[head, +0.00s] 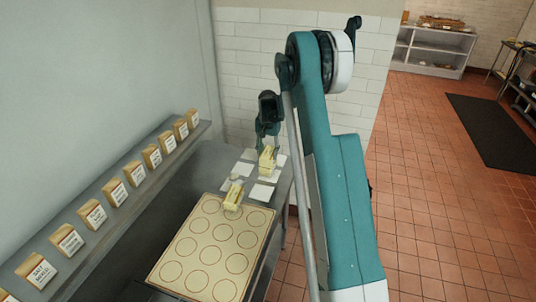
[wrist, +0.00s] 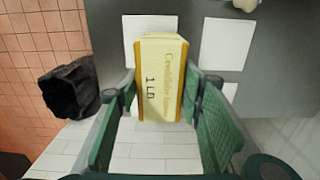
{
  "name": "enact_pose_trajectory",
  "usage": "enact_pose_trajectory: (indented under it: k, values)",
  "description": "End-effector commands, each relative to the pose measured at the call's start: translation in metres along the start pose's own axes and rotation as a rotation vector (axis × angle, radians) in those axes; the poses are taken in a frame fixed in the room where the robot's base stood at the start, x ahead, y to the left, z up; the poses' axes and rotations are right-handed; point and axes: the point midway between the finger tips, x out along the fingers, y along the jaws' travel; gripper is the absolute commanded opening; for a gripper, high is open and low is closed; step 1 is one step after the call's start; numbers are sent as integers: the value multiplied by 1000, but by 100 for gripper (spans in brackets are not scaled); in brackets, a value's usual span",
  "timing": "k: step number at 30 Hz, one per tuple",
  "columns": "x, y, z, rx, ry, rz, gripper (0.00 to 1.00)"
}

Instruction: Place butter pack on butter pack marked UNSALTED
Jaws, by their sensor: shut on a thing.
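A pale yellow butter pack (head: 267,160) is between the fingers of my gripper (head: 267,146), at the far end of the counter. In the wrist view this butter pack (wrist: 160,78) shows "1 LB" and smaller lettering, with my gripper's fingers (wrist: 163,92) closed on its sides. I cannot tell whether it touches the counter. A second yellow butter pack (head: 233,195) lies nearer, at the far edge of the round-marked mat. Its label is too small to read, so I cannot tell whether it says UNSALTED.
White square cards (head: 262,193) lie on the grey counter around the packs. The mat (head: 168,273) has rows of circles. A shelf along the left wall holds several labelled paper bags (head: 95,214). A black container (wrist: 68,90) is at the left in the wrist view.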

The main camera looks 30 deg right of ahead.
Motion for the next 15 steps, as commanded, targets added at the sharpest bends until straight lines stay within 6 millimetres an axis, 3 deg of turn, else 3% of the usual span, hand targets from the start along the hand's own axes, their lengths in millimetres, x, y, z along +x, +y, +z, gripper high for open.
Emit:
enact_pose_trajectory:
  k: [14,15]
  values:
    - [5,0,0,0,0,0,14]
    - [5,0,0,0,0,0,41]
